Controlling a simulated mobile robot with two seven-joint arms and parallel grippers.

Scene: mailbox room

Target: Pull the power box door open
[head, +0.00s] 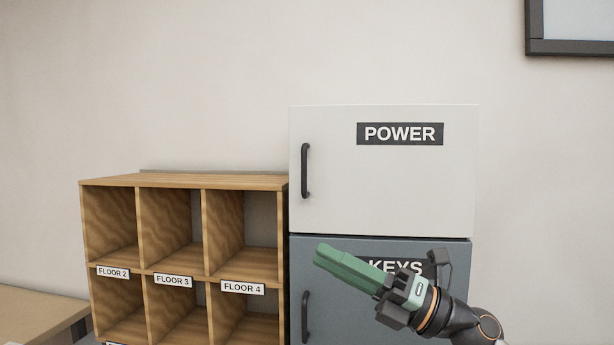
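The power box (383,170) is a white cabinet labelled POWER, on top of a grey box. Its door looks shut, flush with the box front. A dark vertical handle (306,171) is near the door's left edge. My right gripper (325,258) comes in from the lower right, in front of the grey box. Its long green front part points up and left, with its tip below and a little right of the power door handle, apart from it in the picture. I cannot tell whether its fingers are parted. My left gripper is not in view.
The grey KEYS box (345,292) is below, with its own dark handle (306,316); my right gripper partly covers its label. A wooden shelf (185,181) with FLOOR labels stands directly left. A dark frame (568,46) hangs at upper right. The wall right of the boxes is bare.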

